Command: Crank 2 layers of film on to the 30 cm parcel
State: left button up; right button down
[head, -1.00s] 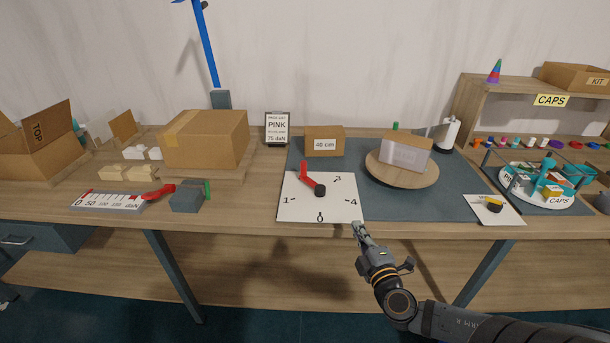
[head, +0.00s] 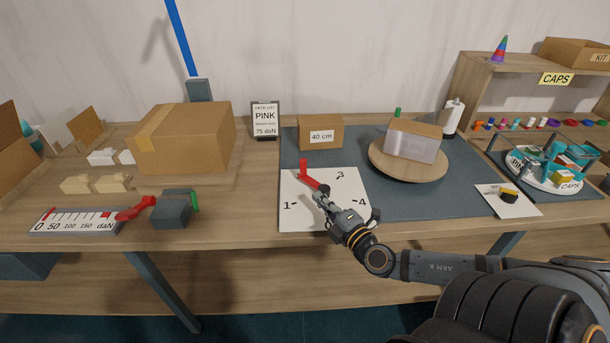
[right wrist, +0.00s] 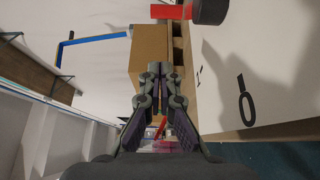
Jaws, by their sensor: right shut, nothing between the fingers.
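A red crank (head: 304,170) with a dark hub lies on a white dial card (head: 295,218) marked with numbers; in the right wrist view its red arm (right wrist: 168,12) and black hub (right wrist: 210,10) show at the top. My right gripper (head: 319,192) is shut and empty; in the head view its tips overlap the hub, and contact cannot be told. It also shows in the right wrist view (right wrist: 160,72). A box-shaped parcel (head: 412,148) with a pale translucent covering sits on the round wooden turntable (head: 385,170); I cannot read a size on it. My left gripper is not in view.
A 40 cm box (head: 320,132) stands behind the card. A PINK 75 daN sign (head: 265,120), a large carton (head: 185,140) and a daN scale with a red pointer (head: 75,221) are to the left. A card with a yellow-black knob (head: 508,200) lies right.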

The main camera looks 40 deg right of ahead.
jog(key=w+b, duration=0.1)
jog(key=w, duration=0.3)
jog(key=w+b, duration=0.1)
jog(key=w, duration=0.1)
jog(key=shift+w+d+f+b, duration=0.1)
jog(key=shift+d+f+b, duration=0.05)
jog(key=shift+f+b, duration=0.2)
jog(key=shift+w+r+p, duration=0.2)
jog(key=shift+w, duration=0.4)
jog(key=shift+w+r+p, duration=0.15)
jog(key=shift+w, duration=0.4)
jog(key=shift+w+d, duration=1.1)
jog(key=shift+w, duration=0.1)
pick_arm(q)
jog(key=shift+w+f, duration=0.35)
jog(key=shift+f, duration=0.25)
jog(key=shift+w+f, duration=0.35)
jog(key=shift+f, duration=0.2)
pick_arm(e)
jog(key=shift+w+d+f, duration=0.1)
jog(key=shift+w+d, duration=0.15)
jog(key=shift+d, duration=0.05)
